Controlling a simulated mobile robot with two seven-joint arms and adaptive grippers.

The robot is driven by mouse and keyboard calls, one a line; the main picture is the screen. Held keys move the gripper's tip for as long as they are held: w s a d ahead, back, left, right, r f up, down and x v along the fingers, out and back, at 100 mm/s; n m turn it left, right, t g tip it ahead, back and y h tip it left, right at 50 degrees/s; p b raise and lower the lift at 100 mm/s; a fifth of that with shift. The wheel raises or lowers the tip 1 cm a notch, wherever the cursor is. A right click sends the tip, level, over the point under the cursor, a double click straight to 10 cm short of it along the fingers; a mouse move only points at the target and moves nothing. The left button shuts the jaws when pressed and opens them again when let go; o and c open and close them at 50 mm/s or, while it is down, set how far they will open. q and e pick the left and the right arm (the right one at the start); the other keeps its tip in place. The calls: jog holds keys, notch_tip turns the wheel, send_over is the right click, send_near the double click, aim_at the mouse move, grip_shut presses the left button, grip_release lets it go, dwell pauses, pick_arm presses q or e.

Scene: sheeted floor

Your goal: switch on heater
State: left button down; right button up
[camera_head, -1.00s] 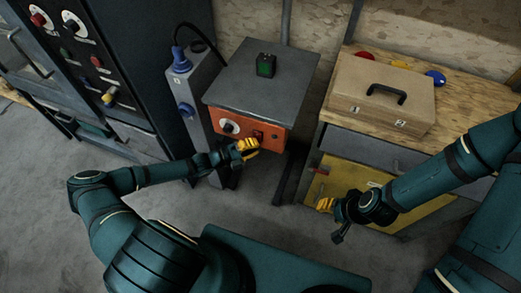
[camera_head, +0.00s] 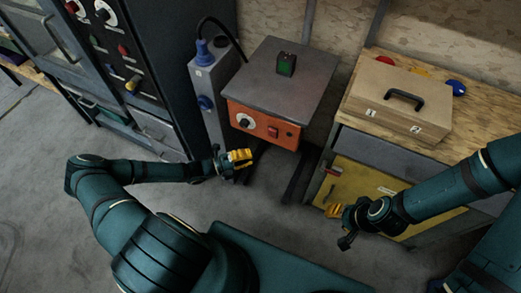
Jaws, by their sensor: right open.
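The heater is most likely the orange-fronted box with a grey top plate (camera_head: 295,68) in the middle of the view. Its orange front (camera_head: 262,127) carries a white-ringed knob (camera_head: 244,121), a red switch (camera_head: 273,132) and a small dark round part at the right. I cannot tell the switch's position. My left gripper (camera_head: 240,159), with yellow fingertips, is below and in front of the orange front, apart from the switch. Its finger gap is too small to judge. My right gripper (camera_head: 338,225) is open and empty before the yellow cabinet door (camera_head: 362,188).
A small dark block with a green face (camera_head: 287,64) sits on the top plate. A grey post with blue plugs (camera_head: 207,85) stands left, beside a dark control cabinet (camera_head: 150,40). A tan case (camera_head: 398,102) lies on the wooden bench (camera_head: 480,112) at right.

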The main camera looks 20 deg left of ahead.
pick_arm(q)
jog(key=shift+v, duration=2)
jog(key=shift+d, duration=0.1)
jog(key=s+d+m+g+y, duration=0.1)
jog(key=s+d+m+g, duration=0.4)
jog(key=d+m, duration=0.4)
jog(key=s+d+m+g+y, duration=0.1)
jog(key=s+d+m+g, duration=0.1)
jog(key=d+m+g, duration=0.7)
notch_tip(320, 180, up, 7)
jog(key=s+m+t+y, duration=0.1)
jog(key=m+t+y, duration=0.2)
jog(key=m, duration=2.1)
jog(key=y, duration=0.4)
jog(key=shift+s+a+y, duration=0.3)
jog(key=shift+a+y, duration=0.05)
jog(key=shift+y, duration=0.05)
